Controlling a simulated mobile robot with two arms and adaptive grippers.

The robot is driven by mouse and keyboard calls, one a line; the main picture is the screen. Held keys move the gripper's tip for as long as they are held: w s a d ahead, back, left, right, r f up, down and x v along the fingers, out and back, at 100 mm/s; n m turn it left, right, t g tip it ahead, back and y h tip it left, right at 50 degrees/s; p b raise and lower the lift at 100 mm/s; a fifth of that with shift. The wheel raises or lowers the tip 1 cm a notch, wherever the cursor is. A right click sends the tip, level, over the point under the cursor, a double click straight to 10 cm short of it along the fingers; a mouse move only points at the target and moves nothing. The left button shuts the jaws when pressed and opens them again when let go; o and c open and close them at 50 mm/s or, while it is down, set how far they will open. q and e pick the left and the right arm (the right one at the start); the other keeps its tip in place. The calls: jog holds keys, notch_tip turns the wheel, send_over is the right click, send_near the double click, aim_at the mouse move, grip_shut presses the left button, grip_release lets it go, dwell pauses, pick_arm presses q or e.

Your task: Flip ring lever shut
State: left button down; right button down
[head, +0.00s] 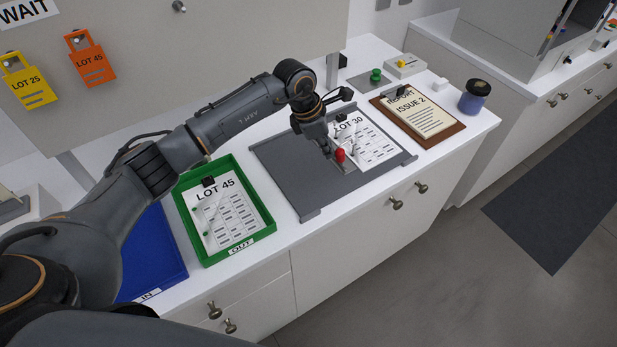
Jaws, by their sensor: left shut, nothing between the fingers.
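A flat grey open binder or board (290,180) lies on the white counter with a LOT 30 sheet (372,143) on its right part. A small lever with a red knob (340,156) stands near the middle of the board, at the sheet's left edge. My left gripper (327,150) is shut and empty, fingers pointing down, just left of the red knob. I cannot tell whether it touches the lever. The gripper and wrist hide part of the lever's surroundings and the sheet's left side. My right gripper is not in view.
A green OUT tray (268,222) with a LOT 45 sheet and a blue IN tray (155,255) stand left of the board. The counter's front edge is close.

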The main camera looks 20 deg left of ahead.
pick_arm(q)
jog(key=shift+w+d+r+b, duration=0.4)
jog(key=shift+w+d+b, duration=0.15)
jog(key=shift+b, duration=0.2)
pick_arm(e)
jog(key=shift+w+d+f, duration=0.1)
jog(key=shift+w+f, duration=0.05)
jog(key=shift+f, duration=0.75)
pick_arm(q)
jog(key=shift+r, duration=0.1)
